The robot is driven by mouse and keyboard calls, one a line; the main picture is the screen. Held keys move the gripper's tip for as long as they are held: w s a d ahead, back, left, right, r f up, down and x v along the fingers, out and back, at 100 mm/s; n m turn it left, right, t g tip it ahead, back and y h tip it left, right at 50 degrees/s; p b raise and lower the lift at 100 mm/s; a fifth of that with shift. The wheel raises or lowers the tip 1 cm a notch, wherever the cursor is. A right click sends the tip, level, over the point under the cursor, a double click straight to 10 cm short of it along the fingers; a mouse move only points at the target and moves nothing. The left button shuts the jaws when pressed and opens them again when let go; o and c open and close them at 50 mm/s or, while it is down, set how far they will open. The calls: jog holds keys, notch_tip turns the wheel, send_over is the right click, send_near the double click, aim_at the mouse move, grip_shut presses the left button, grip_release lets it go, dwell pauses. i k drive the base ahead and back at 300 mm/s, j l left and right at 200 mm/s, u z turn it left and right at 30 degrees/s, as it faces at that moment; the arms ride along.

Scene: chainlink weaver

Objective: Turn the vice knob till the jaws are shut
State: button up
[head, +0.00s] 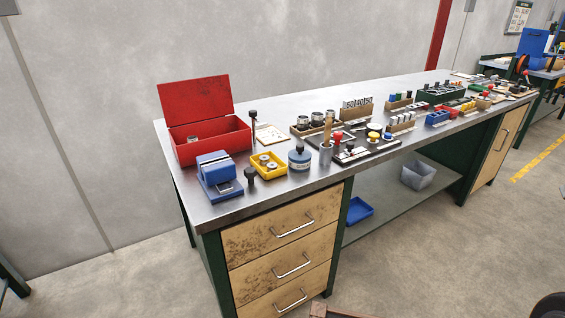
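A small blue vice (208,168) with pale grey jaw faces on top stands at the near left corner of the metal bench top (216,212). It is too small to tell how wide the gap between its jaws is. A grey part (226,187) shows low on its front side. A black round-headed piece (251,174) stands just right of the vice; I cannot tell whether it is the vice's knob or a separate tool. My gripper is not in view.
An open red box (210,140) stands right behind the vice. A yellow tray (268,165) and a blue-grey jar (299,157) stand to its right. Several tools and racks fill the bench further right. Drawers (285,262) are below; open floor lies in front.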

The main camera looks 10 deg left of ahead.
aim_at(250, 172)
jog(key=i+j+u, duration=0.15)
jog(key=i+u, duration=0.3)
jog(key=i, duration=0.6)
